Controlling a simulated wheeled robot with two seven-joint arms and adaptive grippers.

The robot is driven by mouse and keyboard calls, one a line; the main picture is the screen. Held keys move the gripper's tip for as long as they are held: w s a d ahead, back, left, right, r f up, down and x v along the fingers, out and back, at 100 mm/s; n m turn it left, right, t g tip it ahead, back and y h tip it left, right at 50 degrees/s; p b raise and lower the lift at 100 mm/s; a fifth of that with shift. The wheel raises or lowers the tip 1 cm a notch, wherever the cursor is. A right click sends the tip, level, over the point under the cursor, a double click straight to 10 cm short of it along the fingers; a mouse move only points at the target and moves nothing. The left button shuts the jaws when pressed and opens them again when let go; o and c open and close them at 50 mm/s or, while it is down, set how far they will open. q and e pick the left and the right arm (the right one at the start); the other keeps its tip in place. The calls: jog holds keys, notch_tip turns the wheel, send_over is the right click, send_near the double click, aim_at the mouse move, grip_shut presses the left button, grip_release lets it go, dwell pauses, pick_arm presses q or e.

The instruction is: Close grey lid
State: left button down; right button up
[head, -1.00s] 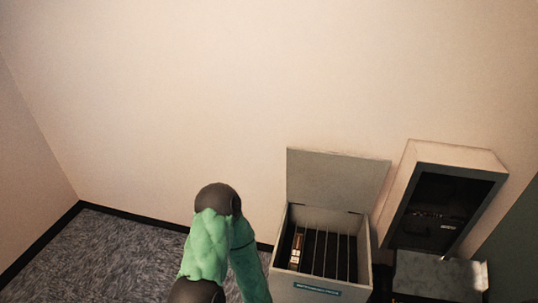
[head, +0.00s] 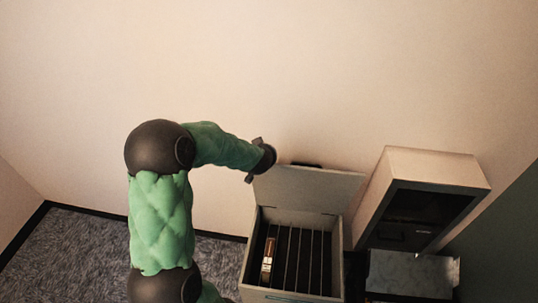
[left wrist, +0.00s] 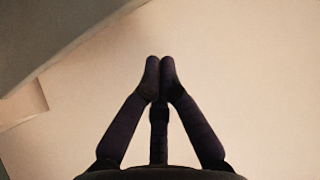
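The grey lid (head: 308,188) stands raised at the back edge of the grey box (head: 249,262), which is open at the top. My left arm reaches over from the left, and its wrist is at the lid's upper left corner. My left gripper is mostly hidden behind the lid in the head view; a small dark part shows above its top edge. In the left wrist view the left gripper (left wrist: 160,66) has its fingertips together with nothing visible between them. A grey surface at that view's upper left is probably the lid. My right gripper is not seen.
The box holds thin upright dividers and a brown item (head: 268,258) in its left slot. A white-framed dark cabinet (head: 437,165) stands to the right, with a pale marbled surface (head: 410,274) below it. The wall is behind the lid.

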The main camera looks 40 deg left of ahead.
pick_arm(q)
jog(key=shift+w+a+f+b, duration=0.4)
jog(key=shift+w+f+b, duration=0.2)
jog(key=shift+f, duration=0.55)
jog(key=shift+w+a+f+b, duration=0.4)
jog(key=shift+w+f+b, duration=0.15)
jog(key=shift+f, duration=0.6)
jog(key=shift+w+a+f+b, duration=0.45)
jog(key=shift+f+b, duration=0.2)
jog(key=shift+f, duration=0.5)
jog(key=shift+d+f, duration=0.1)
